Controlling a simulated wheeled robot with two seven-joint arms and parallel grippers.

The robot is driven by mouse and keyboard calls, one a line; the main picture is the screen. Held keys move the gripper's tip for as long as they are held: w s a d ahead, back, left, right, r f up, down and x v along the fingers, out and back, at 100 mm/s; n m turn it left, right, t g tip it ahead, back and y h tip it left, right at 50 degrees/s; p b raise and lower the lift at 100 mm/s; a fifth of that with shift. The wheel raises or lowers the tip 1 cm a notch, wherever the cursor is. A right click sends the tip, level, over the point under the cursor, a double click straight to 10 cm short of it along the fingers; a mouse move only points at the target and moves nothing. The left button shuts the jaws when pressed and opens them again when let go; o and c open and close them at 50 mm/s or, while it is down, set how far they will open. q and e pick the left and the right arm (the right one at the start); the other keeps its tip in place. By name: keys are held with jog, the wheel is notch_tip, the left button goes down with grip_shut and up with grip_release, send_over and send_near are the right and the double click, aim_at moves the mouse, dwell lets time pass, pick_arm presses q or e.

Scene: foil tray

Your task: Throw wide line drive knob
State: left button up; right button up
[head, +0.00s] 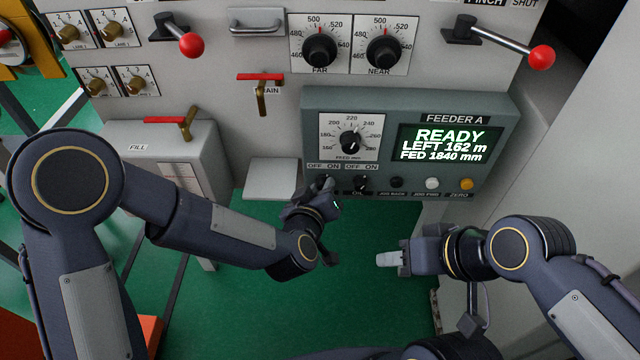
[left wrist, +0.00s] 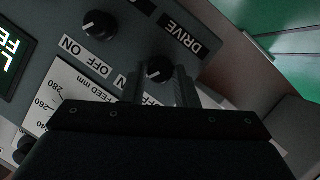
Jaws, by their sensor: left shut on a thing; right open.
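The grey feeder panel (head: 400,100) has two black OFF/ON knobs below its feed dial. In the left wrist view, my left gripper (left wrist: 160,88) has its fingers on either side of the knob by the DRIVE label, the drive knob (left wrist: 159,69), and is shut on it. In the head view my left gripper (head: 326,188) reaches up to the left knob and mostly hides it. The drive knob's pointer setting is hard to read. The second OFF/ON knob (head: 360,183) is to its right and also shows in the left wrist view (left wrist: 100,24). My right gripper (head: 390,259) is open and empty, below the panel.
The feed dial (head: 350,141) and a lit screen (head: 444,146) reading READY are above the knobs. Small buttons (head: 432,183) sit to the right. A pale ledge (head: 274,178) juts out left of the panel. Green floor (head: 350,310) below is clear.

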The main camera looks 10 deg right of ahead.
pick_arm(q)
jog(key=shift+m, duration=0.3)
dwell(0.4)
jog(key=o, duration=1)
jog(key=p+v, duration=0.1)
jog(key=v, duration=0.6)
jog(key=shift+s+a+r, duration=0.1)
jog(key=shift+s, duration=0.3)
